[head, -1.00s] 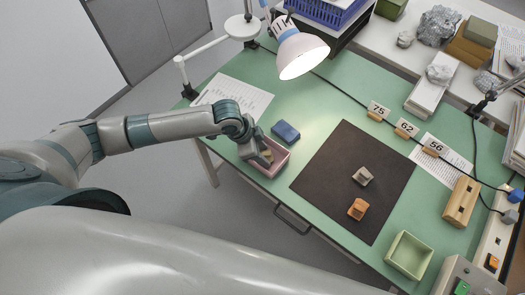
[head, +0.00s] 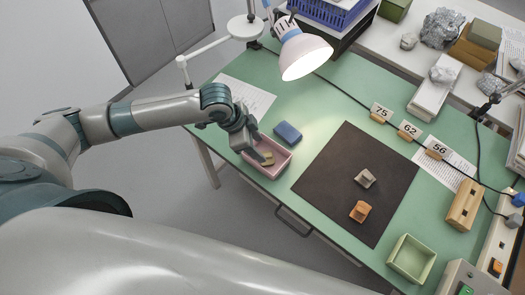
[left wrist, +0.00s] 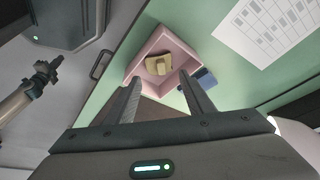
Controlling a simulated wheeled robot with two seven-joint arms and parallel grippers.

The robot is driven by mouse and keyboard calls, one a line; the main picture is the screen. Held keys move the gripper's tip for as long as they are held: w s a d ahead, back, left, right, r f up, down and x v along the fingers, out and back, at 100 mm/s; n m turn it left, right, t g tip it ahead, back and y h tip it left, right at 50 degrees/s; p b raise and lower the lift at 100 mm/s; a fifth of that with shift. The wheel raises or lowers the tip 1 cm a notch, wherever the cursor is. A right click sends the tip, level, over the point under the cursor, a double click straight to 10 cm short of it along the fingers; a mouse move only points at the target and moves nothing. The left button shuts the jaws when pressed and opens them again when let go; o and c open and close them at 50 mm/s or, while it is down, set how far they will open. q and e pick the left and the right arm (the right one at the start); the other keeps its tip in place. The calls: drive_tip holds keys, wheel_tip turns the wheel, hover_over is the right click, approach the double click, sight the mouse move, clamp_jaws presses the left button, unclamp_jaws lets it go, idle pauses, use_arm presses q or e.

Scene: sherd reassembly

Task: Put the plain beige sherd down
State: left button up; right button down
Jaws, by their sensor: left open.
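The plain beige sherd (head: 267,157) lies in the pink tray (head: 282,166) at the table's near left edge. In the left wrist view the sherd (left wrist: 158,64) rests inside the pink tray (left wrist: 140,62), beyond and between my finger tips. My left gripper (head: 256,158) is open and empty, over the tray's left side, apart from the sherd; its two fingers also show in the left wrist view (left wrist: 160,95). My right gripper does not show.
A blue block (head: 288,133) sits just behind the tray. A dark mat (head: 340,205) holds a grey sherd (head: 365,178) and an orange sherd (head: 360,211). A green tray (head: 410,258) stands at the front right. A lamp (head: 303,55) hangs over the back left.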

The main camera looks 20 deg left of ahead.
use_arm(q)
drive_tip(key=v, duration=0.6)
drive_tip(key=shift+r+b, duration=0.25)
drive_tip(key=shift+b, duration=0.15)
drive_tip(key=shift+s, duration=0.1)
